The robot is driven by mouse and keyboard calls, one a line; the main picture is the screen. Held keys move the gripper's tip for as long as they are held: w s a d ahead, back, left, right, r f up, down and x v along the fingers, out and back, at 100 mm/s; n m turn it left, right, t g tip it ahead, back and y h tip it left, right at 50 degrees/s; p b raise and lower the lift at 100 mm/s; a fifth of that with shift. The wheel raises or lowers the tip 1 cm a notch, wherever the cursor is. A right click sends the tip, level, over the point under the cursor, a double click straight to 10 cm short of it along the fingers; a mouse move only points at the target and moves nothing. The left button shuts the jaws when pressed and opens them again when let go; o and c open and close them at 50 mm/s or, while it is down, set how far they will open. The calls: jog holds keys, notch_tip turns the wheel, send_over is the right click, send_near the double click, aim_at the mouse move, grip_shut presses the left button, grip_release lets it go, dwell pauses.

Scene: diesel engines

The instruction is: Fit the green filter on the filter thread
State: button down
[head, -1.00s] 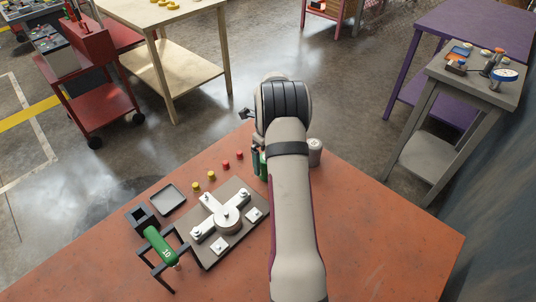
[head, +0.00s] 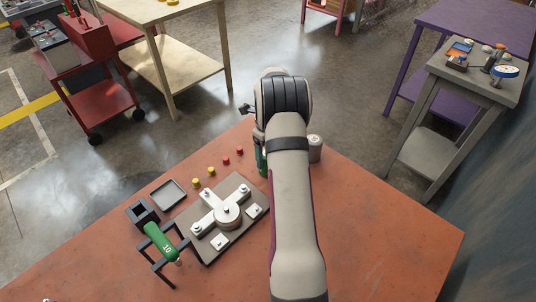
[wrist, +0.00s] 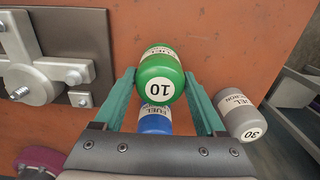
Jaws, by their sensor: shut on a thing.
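The green filter (wrist: 160,75), marked 10, is between the two teal fingers of my gripper (wrist: 160,77) in the wrist view. My gripper is shut on it, near the fingertips. In the head view my arm hides most of the gripper, and a little green (head: 262,160) shows at the arm's left edge. The round grey boss (head: 227,213) with a central stud sits on the dark mounting plate (head: 198,247), left of my arm. It also shows at the upper left of the wrist view (wrist: 52,80).
A blue filter (wrist: 155,122) stands close by the green one. A grey filter (wrist: 238,112), marked 30, is to the right. A green tool (head: 160,243) rests in a black rack (head: 152,262). A shallow tray (head: 168,195) and small red and yellow pieces lie beyond the plate.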

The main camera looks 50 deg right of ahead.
jog(key=shift+r, duration=0.1)
jog(key=shift+r, duration=2.45)
jog(key=shift+a+r, duration=0.1)
jog(key=s+a+r+n, duration=0.2)
jog(key=a+r+n, duration=0.2)
jog(key=a+n, duration=0.55)
jog(key=s+a+r+n, duration=0.2)
jog(key=a+r+n, duration=0.2)
jog(key=a+n, duration=0.55)
jog(key=shift+m, duration=0.5)
jog(key=shift+a+f, duration=0.2)
jog(key=shift+f, duration=1.4)
jog(key=shift+a+f, duration=0.2)
jog(key=shift+f, duration=1.35)
jog(key=shift+f, duration=0.7)
